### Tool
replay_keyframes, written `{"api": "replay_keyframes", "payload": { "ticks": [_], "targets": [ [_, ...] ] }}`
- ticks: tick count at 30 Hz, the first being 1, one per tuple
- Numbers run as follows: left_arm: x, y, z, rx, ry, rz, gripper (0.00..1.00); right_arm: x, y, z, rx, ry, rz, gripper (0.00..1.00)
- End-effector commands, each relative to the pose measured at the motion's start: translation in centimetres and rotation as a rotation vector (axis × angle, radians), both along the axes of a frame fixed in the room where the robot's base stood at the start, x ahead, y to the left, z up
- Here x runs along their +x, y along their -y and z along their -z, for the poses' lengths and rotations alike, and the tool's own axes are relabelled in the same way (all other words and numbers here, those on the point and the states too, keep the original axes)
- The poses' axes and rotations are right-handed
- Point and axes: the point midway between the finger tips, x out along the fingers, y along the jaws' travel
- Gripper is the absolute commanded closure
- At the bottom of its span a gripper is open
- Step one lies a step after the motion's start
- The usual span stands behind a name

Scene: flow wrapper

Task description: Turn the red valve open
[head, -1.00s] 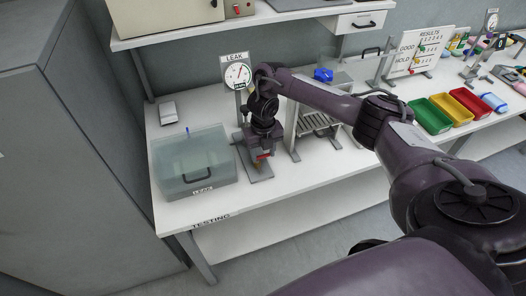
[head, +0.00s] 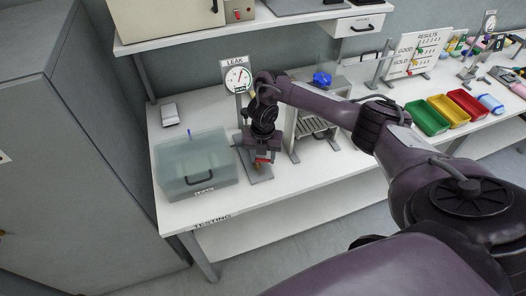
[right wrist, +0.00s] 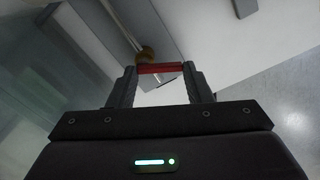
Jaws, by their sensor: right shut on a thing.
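The red valve handle (right wrist: 160,68) lies across between the fingertips of my right gripper (right wrist: 161,80) in the right wrist view. The gripper is shut on it, one finger at each end. A brass-coloured fitting (right wrist: 146,53) shows just beyond the handle. In the head view, my right gripper (head: 262,158) is low over the grey base plate (head: 260,176) of the leak gauge stand, with a bit of red at its tips. The round leak gauge (head: 237,79) stands behind my wrist. The gripper and wrist hide most of the valve there. My left gripper is not in view.
A clear leak tank (head: 195,165) with a black handle stands left of the gripper. A metal rack (head: 312,125) stands close on the right. Green (head: 427,117), yellow and red bins are further right. The bench front by the testing label (head: 212,221) is clear.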

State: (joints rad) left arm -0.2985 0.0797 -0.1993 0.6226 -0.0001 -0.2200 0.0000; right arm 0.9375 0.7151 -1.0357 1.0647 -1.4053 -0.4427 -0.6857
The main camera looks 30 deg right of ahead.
Motion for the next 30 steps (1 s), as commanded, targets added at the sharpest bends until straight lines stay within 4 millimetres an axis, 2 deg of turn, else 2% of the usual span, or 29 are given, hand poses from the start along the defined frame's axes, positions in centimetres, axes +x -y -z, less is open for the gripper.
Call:
{"api": "replay_keyframes", "payload": {
  "ticks": [1,30],
  "targets": [
    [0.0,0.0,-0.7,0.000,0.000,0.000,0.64,-0.1,-0.1,-0.3,0.000,-0.002,0.043,0.77],
    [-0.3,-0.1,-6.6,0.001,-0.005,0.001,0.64,-0.4,-1.8,-0.3,0.001,-0.002,0.924,0.77]
  ]
}}
